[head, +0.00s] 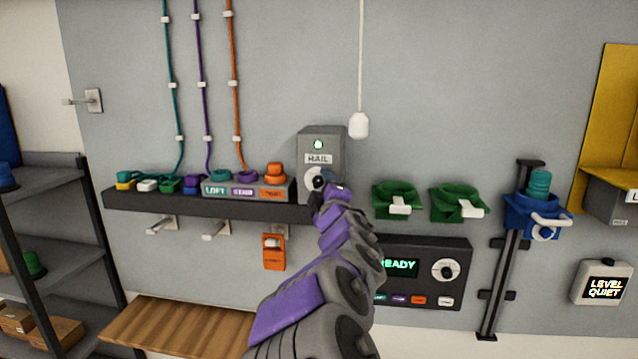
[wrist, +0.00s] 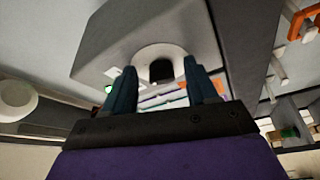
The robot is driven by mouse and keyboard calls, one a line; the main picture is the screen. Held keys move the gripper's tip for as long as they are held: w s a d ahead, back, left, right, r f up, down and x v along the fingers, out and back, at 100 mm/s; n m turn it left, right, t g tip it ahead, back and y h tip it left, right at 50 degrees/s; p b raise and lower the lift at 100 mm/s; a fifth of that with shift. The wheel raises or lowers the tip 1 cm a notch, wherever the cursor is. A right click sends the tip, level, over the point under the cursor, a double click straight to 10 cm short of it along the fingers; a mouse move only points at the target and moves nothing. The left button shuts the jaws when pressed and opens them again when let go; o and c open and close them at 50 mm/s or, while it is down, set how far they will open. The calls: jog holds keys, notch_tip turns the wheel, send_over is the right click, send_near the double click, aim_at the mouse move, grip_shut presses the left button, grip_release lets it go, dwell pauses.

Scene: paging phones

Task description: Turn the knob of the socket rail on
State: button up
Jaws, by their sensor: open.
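The socket rail's control is a grey box (head: 335,148) on the wall, with a lit green lamp (head: 318,144) and a RAIL label. Its knob (head: 317,178) has a white round dial, partly hidden behind my gripper (head: 317,192) in the head view. In the wrist view the box (wrist: 125,35) fills the top middle. The dark knob (wrist: 160,70) stands out from its white dial. My gripper (wrist: 163,90) is open, with one finger on each side of the knob. I cannot tell whether the fingers touch it.
Green cradles (head: 397,200) and a READY panel (head: 455,250) are to the right. An orange tag (head: 273,252) hangs below the shelf.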

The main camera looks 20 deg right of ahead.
jog(key=shift+a+r, duration=0.15)
jog(key=shift+a, duration=1.1)
jog(key=shift+c, duration=0.4)
jog(key=shift+d, duration=1.15)
jog(key=c, duration=0.6)
jog(key=shift+w+a+f, duration=0.1)
jog(key=shift+a+f, duration=0.1)
jog(key=shift+a, duration=0.05)
jog(key=c, duration=0.4)
